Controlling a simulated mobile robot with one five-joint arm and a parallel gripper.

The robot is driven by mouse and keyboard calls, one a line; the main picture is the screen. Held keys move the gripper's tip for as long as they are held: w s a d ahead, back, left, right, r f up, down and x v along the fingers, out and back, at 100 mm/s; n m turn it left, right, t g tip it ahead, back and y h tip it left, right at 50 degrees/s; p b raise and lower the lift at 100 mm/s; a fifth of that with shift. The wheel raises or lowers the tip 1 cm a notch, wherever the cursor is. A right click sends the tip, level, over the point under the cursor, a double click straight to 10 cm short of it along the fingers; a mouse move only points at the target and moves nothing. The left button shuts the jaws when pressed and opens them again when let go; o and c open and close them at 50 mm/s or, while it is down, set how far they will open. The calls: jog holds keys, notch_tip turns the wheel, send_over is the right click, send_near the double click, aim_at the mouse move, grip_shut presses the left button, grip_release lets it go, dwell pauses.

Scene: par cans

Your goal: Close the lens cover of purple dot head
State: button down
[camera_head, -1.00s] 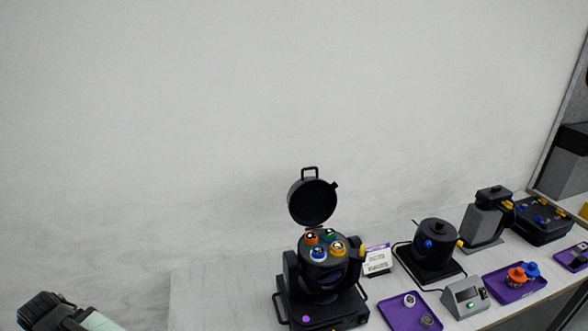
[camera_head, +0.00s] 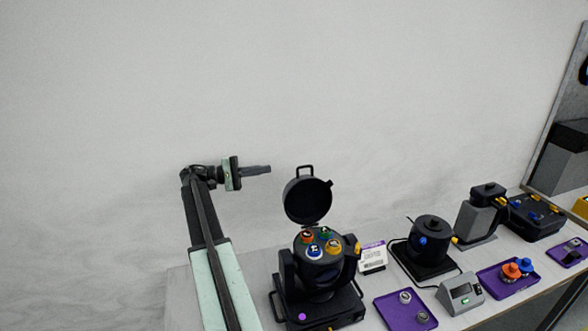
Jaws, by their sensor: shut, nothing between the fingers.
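The purple dot head (camera_head: 318,278) is a black moving-head lamp on a black base at the table's left part. A purple dot (camera_head: 302,316) marks its base. Its round lens cover (camera_head: 307,201) stands open, upright behind the head, with a loop handle on top. The lens face shows red, green, blue and yellow lenses. My gripper (camera_head: 268,169) is shut and empty. It points right, level with the cover's handle in the picture, to the left of the cover and apart from it.
A card (camera_head: 373,257) stands right of the head. A black pot-shaped unit (camera_head: 432,238), a grey device (camera_head: 461,294) and purple trays (camera_head: 405,318) stand further right. A grey block unit (camera_head: 480,215) and a black box (camera_head: 541,219) are at the back right. The wall behind is bare.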

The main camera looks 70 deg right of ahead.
jog(key=s+d+r+p, duration=0.1)
jog(key=s+r+p, duration=0.1)
jog(key=s, duration=0.9)
jog(key=shift+s+d+r, duration=0.15)
jog(key=shift+d+r, duration=0.05)
jog(key=shift+d, duration=0.05)
